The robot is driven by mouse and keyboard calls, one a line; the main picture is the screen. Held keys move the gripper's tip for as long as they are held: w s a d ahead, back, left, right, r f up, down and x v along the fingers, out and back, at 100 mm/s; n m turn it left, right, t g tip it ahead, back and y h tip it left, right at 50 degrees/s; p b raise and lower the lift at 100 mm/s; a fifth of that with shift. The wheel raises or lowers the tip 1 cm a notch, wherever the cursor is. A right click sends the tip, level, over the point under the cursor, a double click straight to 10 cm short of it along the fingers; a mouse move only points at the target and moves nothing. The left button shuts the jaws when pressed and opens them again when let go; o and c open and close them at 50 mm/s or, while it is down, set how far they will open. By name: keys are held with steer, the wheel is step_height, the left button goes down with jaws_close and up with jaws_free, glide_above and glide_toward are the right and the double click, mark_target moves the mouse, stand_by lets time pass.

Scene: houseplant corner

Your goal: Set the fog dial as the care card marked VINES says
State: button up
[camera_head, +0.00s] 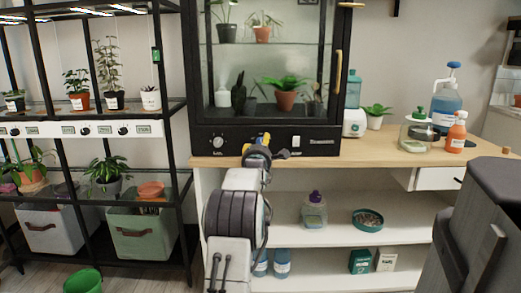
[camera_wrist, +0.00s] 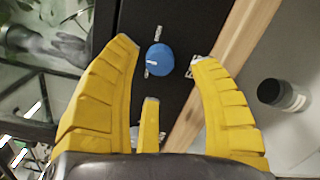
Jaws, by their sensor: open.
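In the wrist view a round blue dial (camera_wrist: 160,58) with a short pale pointer line sits on a black panel. Small pale marks lie around it, too small to read. My gripper (camera_wrist: 167,50) is open, its yellow fingers spread on both sides of the dial; I cannot tell if they touch it. In the head view my gripper (camera_head: 262,141) is at the front panel of the black glass cabinet (camera_head: 228,129) and hides the blue dial. I see no readable VINES card.
The cabinet stands on a wooden bench (camera_head: 385,152) with a spray bottle (camera_head: 456,134), a pressure sprayer (camera_head: 446,105) and a glass jar (camera_head: 418,134) at right. A black plant rack (camera_head: 165,150) with labelled knobs stands at left.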

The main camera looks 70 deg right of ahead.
mark_target(261, 142)
steer(key=shift+x, duration=1.8)
steer(key=shift+c, duration=0.3)
steer(key=shift+r, duration=0.1)
jaws_close()
